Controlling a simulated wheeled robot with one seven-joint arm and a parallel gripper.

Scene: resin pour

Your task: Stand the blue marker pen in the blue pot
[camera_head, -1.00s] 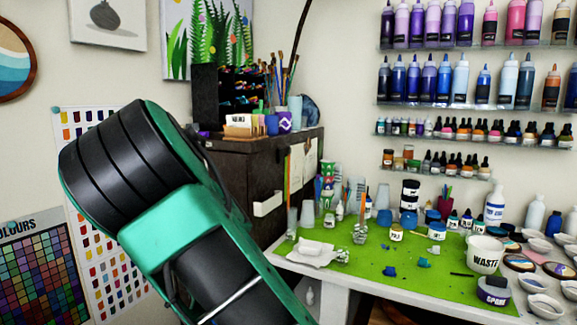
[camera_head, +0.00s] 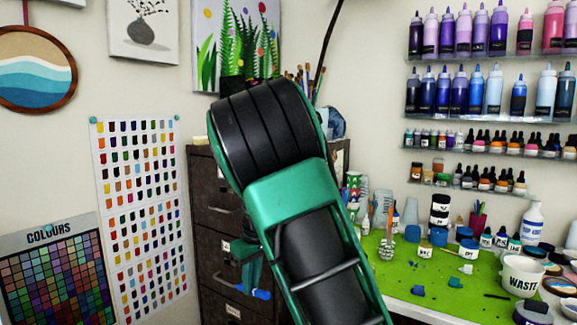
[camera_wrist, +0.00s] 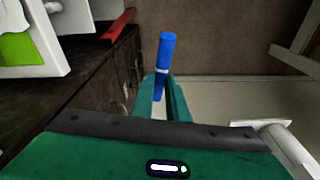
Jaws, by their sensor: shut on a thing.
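The blue marker pen (camera_head: 258,293) is held low in front of the dark drawer cabinet and lies nearly level in the head view. In the wrist view the blue marker pen (camera_wrist: 167,50) sticks out beyond the fingertips, with a pale band near its middle. My gripper (camera_head: 248,285) is shut on it; its two green fingers (camera_wrist: 165,90) sit either side of the pen. I cannot make out the blue pot for certain now; the pots on the cabinet top are hidden behind my arm.
The dark cabinet (camera_head: 215,215) has drawer handles facing me. A white table with a green mat (camera_head: 400,268) stands at the right, with blue-lidded tubs (camera_head: 438,237), a magenta pen pot (camera_head: 477,222) and a WASTE tub (camera_head: 523,275). A colour chart (camera_head: 140,200) hangs at the left.

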